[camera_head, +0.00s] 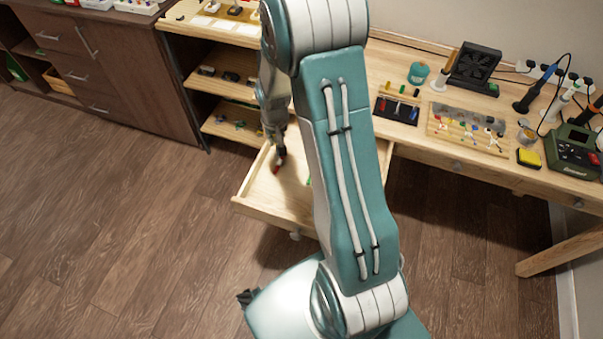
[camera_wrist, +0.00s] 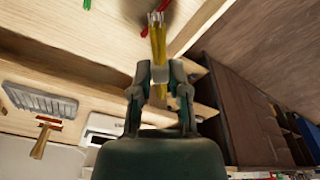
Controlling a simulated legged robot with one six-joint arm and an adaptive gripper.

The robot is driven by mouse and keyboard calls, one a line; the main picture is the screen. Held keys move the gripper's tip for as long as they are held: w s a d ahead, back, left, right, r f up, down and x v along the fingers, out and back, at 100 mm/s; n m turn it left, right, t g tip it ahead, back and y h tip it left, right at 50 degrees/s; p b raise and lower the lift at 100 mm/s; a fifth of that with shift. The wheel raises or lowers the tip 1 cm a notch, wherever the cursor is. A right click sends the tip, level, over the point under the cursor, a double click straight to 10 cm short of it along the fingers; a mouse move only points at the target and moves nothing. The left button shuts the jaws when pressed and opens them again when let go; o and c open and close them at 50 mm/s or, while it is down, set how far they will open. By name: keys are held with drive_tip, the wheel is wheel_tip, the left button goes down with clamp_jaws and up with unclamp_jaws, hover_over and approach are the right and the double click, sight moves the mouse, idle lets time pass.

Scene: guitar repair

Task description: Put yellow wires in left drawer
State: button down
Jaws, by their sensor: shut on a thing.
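The left drawer (camera_head: 262,212) is pulled open under the workbench in the head view. My gripper (camera_head: 279,151) is over the inside of it, fingers pointing down. In the wrist view my gripper (camera_wrist: 160,76) is shut on a bundle of yellow wires (camera_wrist: 157,44), which extends past the fingertips above the drawer. I cannot tell whether the wires touch the drawer bottom. Red wires (camera_wrist: 146,29) lie close beside the bundle, and a green wire (camera_wrist: 87,4) lies farther off. In the head view my arm hides part of the drawer and the yellow wires are not clear.
Wooden shelves (camera_head: 222,94) with small parts stand just behind the drawer, and a dark cabinet (camera_head: 135,62) stands to the left. The bench top (camera_head: 400,62) holds a fan (camera_head: 476,68), a parts tray (camera_head: 467,130) and a soldering station (camera_head: 573,150). The floor at left is clear.

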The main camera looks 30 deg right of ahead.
drive_tip(key=s+d+f+m, duration=0.1)
drive_tip(key=s+d+m, duration=0.5)
drive_tip(key=s+d, duration=0.75)
drive_tip(key=shift+m, duration=0.4)
drive_tip(key=w+a+f, duration=0.1)
drive_tip(key=w+a, duration=0.1)
drive_tip(key=w+a+f, duration=0.3)
drive_tip(key=w+a, duration=0.1)
drive_tip(key=w, duration=0.1)
drive_tip(key=shift+f, duration=0.35)
hover_over(295, 171)
drive_tip(key=shift+h, duration=0.3)
drive_tip(key=f, duration=0.5)
drive_tip(key=shift+s+a, duration=0.15)
drive_tip(key=shift+a, duration=0.25)
drive_tip(key=f, duration=0.3)
drive_tip(key=shift+d, duration=0.35)
drive_tip(key=shift+d+f, duration=0.2)
drive_tip(key=shift+a, duration=0.25)
drive_tip(key=c, duration=0.6)
unclamp_jaws()
drive_tip(key=shift+a, duration=0.2)
drive_tip(key=shift+d, duration=0.1)
drive_tip(key=shift+d, duration=0.1)
